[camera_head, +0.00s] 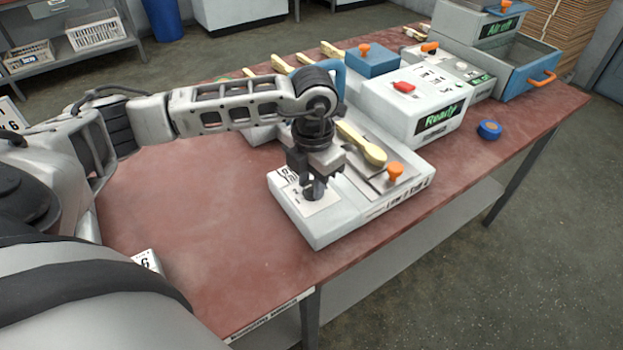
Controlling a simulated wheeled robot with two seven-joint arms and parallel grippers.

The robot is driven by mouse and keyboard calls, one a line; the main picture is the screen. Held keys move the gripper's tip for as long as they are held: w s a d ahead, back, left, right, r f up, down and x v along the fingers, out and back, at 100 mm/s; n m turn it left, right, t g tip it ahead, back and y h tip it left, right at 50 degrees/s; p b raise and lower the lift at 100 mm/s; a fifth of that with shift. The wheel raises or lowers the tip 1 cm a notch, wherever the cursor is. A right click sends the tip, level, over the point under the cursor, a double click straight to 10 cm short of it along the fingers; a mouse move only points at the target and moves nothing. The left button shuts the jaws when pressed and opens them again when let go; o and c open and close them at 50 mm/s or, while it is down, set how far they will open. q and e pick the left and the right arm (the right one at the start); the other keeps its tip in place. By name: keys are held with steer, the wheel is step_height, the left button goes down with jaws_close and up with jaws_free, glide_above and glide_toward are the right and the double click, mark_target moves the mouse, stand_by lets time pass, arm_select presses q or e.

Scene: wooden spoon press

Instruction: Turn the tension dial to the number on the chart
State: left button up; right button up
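A pale grey press unit (330,232) stands at the table's front edge. On its left end is a white plate with printed marks (290,174) and a dark round dial (315,190). My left gripper (314,181) points straight down onto the dial, its fingers at the dial's sides. The dial and fingers are both dark, so I cannot tell whether they touch, and the dial's setting is hidden. A white card with printed figures (147,261) lies at the table's left front, partly hidden by my body. I cannot tell whether it is the chart. My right gripper is out of view.
A wooden spoon (362,143) lies on the press unit, near an orange knob (395,170). Behind stand a box reading "Ready" (437,120), a blue block (373,61) and a blue drawer (533,75). A blue roll (489,129) lies right. The red tabletop (200,220) is clear at left.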

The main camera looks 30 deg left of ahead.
arm_select(q)
steer(key=shift+f+m+b, duration=0.1)
steer(key=shift+m+b, duration=0.3)
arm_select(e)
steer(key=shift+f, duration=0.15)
arm_select(q)
steer(key=shift+f+m+b, duration=0.1)
steer(key=shift+m+b, duration=0.85)
steer(key=shift+m, duration=0.05)
steer(key=shift+m+b, duration=1)
steer(key=shift+m, duration=0.2)
steer(key=shift+m+b, duration=0.55)
steer(key=shift+m, duration=0.25)
steer(key=shift+m+b, duration=0.6)
steer(key=shift+m, duration=0.3)
steer(key=shift+r, duration=0.2)
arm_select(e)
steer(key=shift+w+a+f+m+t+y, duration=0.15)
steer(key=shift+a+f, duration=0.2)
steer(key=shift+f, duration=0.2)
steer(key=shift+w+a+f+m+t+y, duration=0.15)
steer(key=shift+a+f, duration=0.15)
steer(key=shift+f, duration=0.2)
arm_select(q)
steer(key=shift+m, duration=0.3)
steer(key=o, duration=1)
steer(key=shift+c, duration=0.2)
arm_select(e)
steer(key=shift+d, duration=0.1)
